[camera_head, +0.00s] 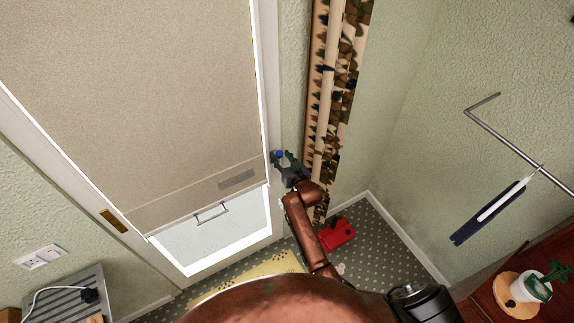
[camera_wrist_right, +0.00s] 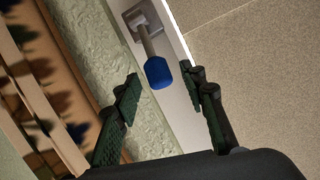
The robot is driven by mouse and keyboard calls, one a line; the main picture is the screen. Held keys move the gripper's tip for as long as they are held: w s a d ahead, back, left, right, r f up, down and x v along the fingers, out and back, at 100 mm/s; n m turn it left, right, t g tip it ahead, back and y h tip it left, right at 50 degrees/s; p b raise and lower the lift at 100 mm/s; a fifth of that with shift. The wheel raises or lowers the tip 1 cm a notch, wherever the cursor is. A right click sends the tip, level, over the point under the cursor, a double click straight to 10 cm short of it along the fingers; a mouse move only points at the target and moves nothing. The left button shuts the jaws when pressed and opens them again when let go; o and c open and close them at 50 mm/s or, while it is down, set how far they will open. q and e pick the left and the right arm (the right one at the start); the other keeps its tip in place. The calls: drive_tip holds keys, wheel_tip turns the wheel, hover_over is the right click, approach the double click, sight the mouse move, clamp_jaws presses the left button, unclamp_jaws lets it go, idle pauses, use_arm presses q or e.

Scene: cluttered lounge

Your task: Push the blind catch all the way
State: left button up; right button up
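The blind catch is a grey metal lever on a square plate on the white frame, with a blue tip (camera_wrist_right: 158,72) in the right wrist view. In the head view its blue tip (camera_head: 278,154) shows small at the frame's right edge. My right gripper (camera_head: 283,160) is there beside the frame. In the wrist view its dark fingers are apart, one on each side of the blue tip, with gaps visible; contact cannot be told. The beige blind (camera_head: 140,90) is drawn most of the way down over the window. My left gripper is not in view.
A patterned curtain (camera_head: 330,110) hangs close right of my right gripper. A red object (camera_head: 337,234) lies on the dotted floor. A metal rail (camera_head: 505,135) with a hanging dark item (camera_head: 488,212) is at right, above a wooden surface with a potted plant. A grey slatted unit stands lower left.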

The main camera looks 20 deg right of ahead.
drive_tip(key=v, duration=0.9)
drive_tip(key=shift+s, duration=0.15)
drive_tip(key=s+f+g+b, duration=0.2)
drive_tip(key=s+f, duration=0.1)
drive_tip(key=f, duration=0.9)
drive_tip(key=s+f+g+b, duration=0.1)
drive_tip(key=s+f+b, duration=0.1)
drive_tip(key=f, duration=1)
drive_tip(key=s+d+f+n+g+b, duration=0.1)
drive_tip(key=s+f+b, duration=0.1)
drive_tip(key=s+f, duration=0.5)
drive_tip(key=s+d+f+g+b, duration=0.15)
drive_tip(key=s+f, duration=0.25)
drive_tip(key=f, duration=0.6)
drive_tip(key=s+f+n+g+b, duration=0.1)
drive_tip(key=s+f+g+b, duration=0.1)
drive_tip(key=s+f, duration=0.5)
drive_tip(key=s+d+f+g+b, duration=0.2)
drive_tip(key=s+f, duration=0.7)
drive_tip(key=s, duration=0.3)
drive_tip(key=s+d+f+g+b, duration=0.2)
drive_tip(key=s+f, duration=0.7)
drive_tip(key=s, duration=0.4)
drive_tip(key=s+d+f+n+g+h+b, duration=0.1)
drive_tip(key=s+d+f+g+b, duration=0.1)
drive_tip(key=s+f, duration=0.7)
drive_tip(key=s, duration=0.4)
drive_tip(key=shift+d+b, duration=0.35)
